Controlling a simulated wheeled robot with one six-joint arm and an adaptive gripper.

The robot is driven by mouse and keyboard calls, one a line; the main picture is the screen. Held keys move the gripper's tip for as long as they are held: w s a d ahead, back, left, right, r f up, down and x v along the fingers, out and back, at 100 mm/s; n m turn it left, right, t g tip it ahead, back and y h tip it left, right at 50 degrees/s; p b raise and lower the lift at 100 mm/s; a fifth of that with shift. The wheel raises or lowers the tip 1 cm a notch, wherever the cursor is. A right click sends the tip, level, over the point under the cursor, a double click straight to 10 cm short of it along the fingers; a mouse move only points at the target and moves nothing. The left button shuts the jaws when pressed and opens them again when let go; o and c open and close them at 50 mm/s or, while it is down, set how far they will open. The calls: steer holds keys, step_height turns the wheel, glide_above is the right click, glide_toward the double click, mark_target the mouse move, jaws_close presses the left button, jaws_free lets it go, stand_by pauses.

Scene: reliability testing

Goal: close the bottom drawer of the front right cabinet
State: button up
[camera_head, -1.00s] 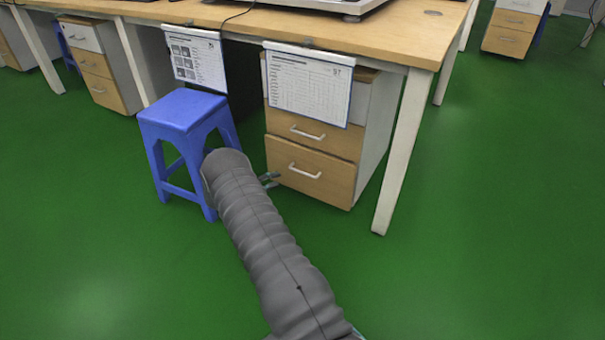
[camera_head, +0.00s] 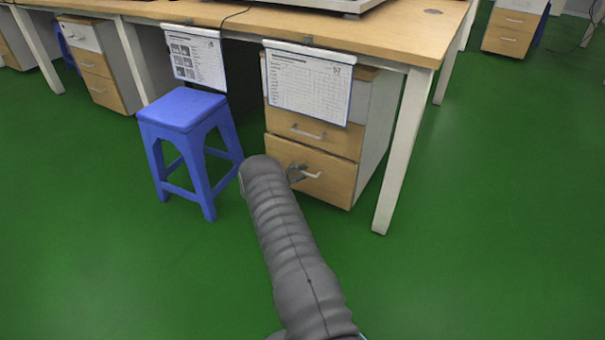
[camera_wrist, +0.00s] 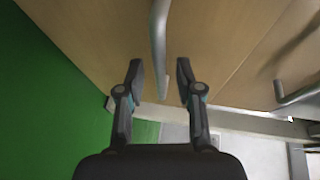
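The front right cabinet (camera_head: 378,120) stands under the desk. Its wooden bottom drawer (camera_head: 335,187) seems to sit slightly forward of the drawer above; the gap is hard to judge. My gripper (camera_head: 298,173) is at the bottom drawer's front, partly hidden behind my grey arm. In the wrist view my gripper (camera_wrist: 160,72) has its two fingers spread apart. The drawer's metal handle (camera_wrist: 158,45) runs between the fingers, with no clear contact on either side. The drawer front (camera_wrist: 95,35) fills the space beyond them.
A blue stool (camera_head: 185,120) stands left of my arm. A white desk leg (camera_head: 400,160) is just right of the cabinet. The upper drawer's handle (camera_wrist: 300,93) shows at right in the wrist view. Green floor (camera_head: 480,240) is free in front.

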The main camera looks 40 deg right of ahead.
steer(key=shift+d+f, duration=0.1)
steer(key=shift+d, duration=0.45)
jaws_close()
steer(key=shift+w+d+b, duration=0.3)
steer(key=shift+d+b, duration=0.25)
steer(key=shift+w+d+b, duration=0.25)
steer(key=shift+d+b, duration=0.25)
steer(key=shift+d, duration=0.05)
